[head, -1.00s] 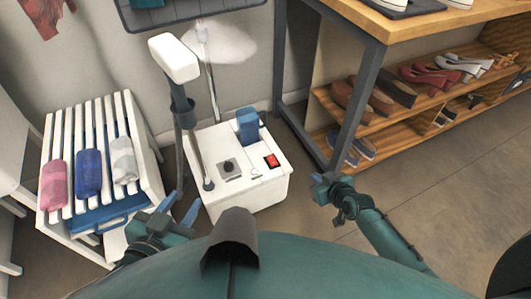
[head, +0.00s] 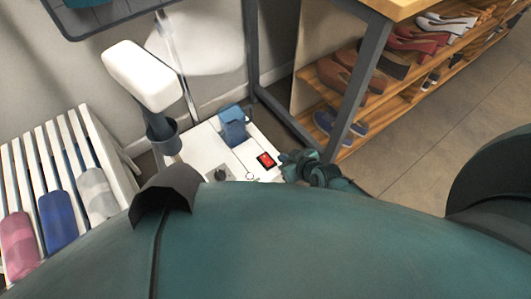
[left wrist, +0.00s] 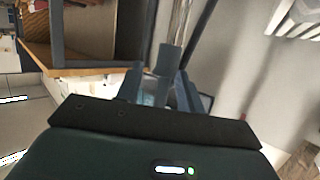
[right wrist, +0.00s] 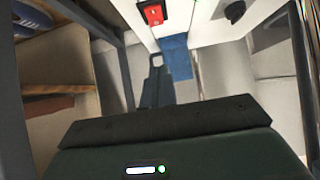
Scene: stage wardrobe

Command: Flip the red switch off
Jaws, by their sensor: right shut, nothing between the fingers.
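The red switch (head: 266,160) is set in the top of a white box (head: 200,145), near its right edge. It also shows at the top of the right wrist view (right wrist: 154,13), where its on or off position is hard to read. My right gripper (head: 288,157) is just right of the switch in the head view, with a small gap between them. Its fingers (right wrist: 157,80) are shut and empty. My left gripper (left wrist: 160,82) shows only in the left wrist view. Its blurred fingers overlap the background, so its opening is unclear.
A blue container (head: 234,127) and a dark knob (head: 221,174) are on the box. A white-headed upright device (head: 142,75) stands at its left. A slatted bench (head: 65,150) with rolled cloths is farther left. A shoe rack (head: 375,95) and a metal table leg (head: 357,90) are right.

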